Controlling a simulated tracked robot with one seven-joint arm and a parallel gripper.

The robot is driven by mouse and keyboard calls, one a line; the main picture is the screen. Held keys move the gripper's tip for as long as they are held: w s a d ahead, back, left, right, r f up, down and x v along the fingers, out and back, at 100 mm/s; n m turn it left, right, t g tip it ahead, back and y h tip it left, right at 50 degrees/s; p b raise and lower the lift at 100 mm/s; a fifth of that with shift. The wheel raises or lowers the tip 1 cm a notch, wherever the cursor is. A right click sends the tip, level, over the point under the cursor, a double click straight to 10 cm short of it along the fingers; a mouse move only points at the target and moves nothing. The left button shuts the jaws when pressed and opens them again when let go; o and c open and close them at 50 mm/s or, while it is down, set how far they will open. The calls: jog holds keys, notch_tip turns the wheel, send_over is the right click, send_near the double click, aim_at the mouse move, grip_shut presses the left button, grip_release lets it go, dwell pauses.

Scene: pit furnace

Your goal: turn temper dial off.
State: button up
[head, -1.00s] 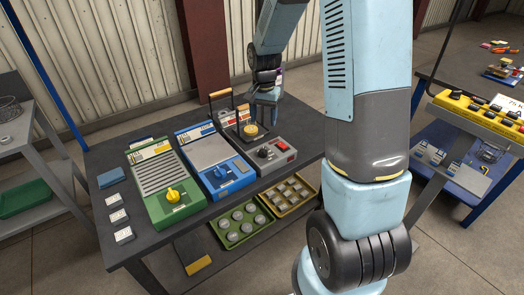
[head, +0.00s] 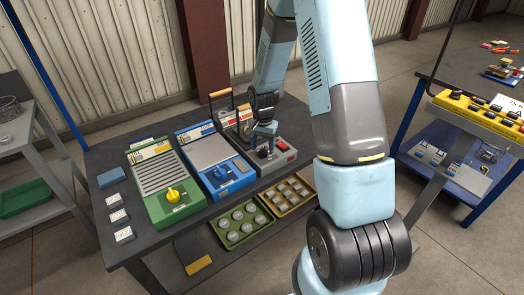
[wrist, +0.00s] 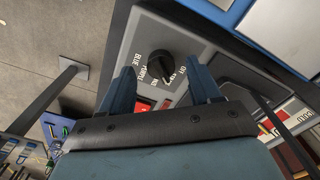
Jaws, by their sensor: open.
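The black temper dial (wrist: 160,67) sits on the light grey panel of the right-hand unit (head: 284,162). My gripper (wrist: 162,72) is open, with one blue finger on each side of the dial in the wrist view. Contact with the dial cannot be told. In the head view my gripper (head: 264,142) is low over the front of the grey unit and partly hides the dial.
A blue unit (head: 211,152) and a green unit (head: 150,180) with a yellow knob stand to the left on the dark bench. A black-framed handle (head: 220,93) rises behind. A red switch (head: 281,146) is right of the dial. Trays (head: 240,241) sit below.

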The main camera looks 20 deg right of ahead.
jog(key=shift+f, duration=1.2)
jog(key=c, duration=1)
jog(key=shift+a, duration=0.25)
jog(key=shift+c, duration=0.2)
jog(key=shift+d, duration=0.2)
